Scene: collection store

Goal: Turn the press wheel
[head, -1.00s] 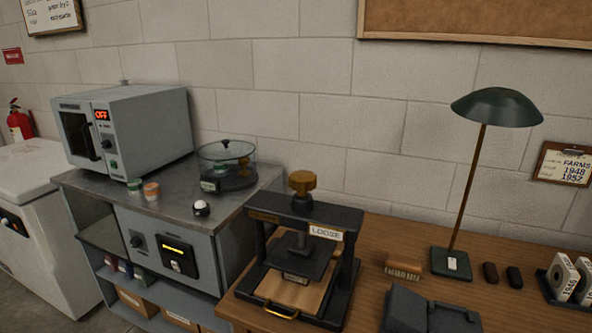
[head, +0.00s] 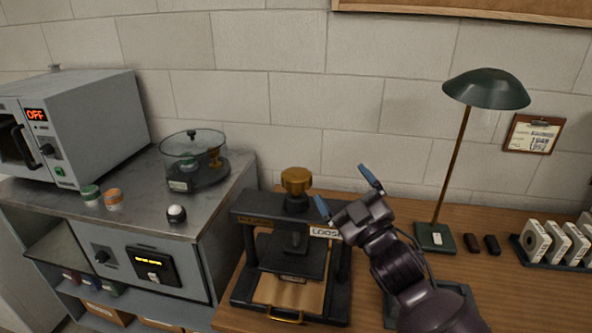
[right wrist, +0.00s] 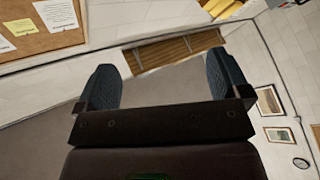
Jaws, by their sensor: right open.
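The press (head: 340,262) is a black frame on the wooden table, with a brass wheel (head: 296,180) on top of its screw. A label on its crossbar reads "LOOSE", now partly covered by my right gripper. A wooden board with a brass handle (head: 285,318) lies in its base. My right gripper (head: 346,193) is open and empty, just right of the wheel and apart from it. Its two blue-tipped fingers also show spread in the right wrist view (right wrist: 165,88), with nothing between them. My left gripper is not in view.
A green desk lamp (head: 487,90) stands behind and right of my right arm. A rack of white reels (head: 550,243) is at the far right. A steel cabinet (head: 227,190) with an oven (head: 100,125) and a glass-covered dish (head: 193,150) stands left of the press.

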